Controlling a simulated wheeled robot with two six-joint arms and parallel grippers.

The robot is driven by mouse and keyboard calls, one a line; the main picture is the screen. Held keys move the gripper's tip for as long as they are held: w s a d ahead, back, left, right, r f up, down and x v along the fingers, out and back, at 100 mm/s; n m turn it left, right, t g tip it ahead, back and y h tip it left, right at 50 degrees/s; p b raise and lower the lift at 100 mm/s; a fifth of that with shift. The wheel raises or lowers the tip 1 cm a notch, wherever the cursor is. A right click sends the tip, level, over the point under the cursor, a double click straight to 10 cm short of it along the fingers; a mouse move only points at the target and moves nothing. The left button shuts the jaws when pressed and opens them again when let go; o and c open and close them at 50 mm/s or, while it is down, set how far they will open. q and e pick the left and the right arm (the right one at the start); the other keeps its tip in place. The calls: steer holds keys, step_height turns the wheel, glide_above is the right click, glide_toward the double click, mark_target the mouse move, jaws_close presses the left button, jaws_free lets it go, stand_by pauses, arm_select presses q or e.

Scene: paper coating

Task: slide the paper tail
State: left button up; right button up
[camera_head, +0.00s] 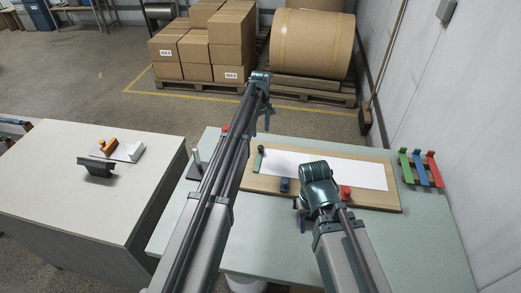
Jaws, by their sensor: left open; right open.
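A white paper sheet (352,172) lies flat along a wooden board (384,200) on the pale green table. My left gripper (267,119) is open at the far end of its long outstretched arm, above the far side of the board. My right gripper (302,221) is open over the near edge of the board, and its wrist hides part of the paper. Neither gripper visibly holds anything.
A rack of green, blue and red pieces (421,168) stands on the table's right. A side table (70,200) at left holds a dark tool (97,168). Boxes (205,48) and a large paper roll (312,44) stand behind. The table's right front (420,250) is clear.

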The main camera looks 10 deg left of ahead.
mark_target(260, 146)
arm_select(q)
step_height(260, 146, down, 9)
steer(key=b, duration=0.8)
steer(key=shift+f, duration=0.1)
arm_select(e)
step_height(260, 146, down, 9)
steer(key=shift+f, duration=0.1)
arm_select(q)
steer(key=shift+c, duration=0.3)
jaws_close()
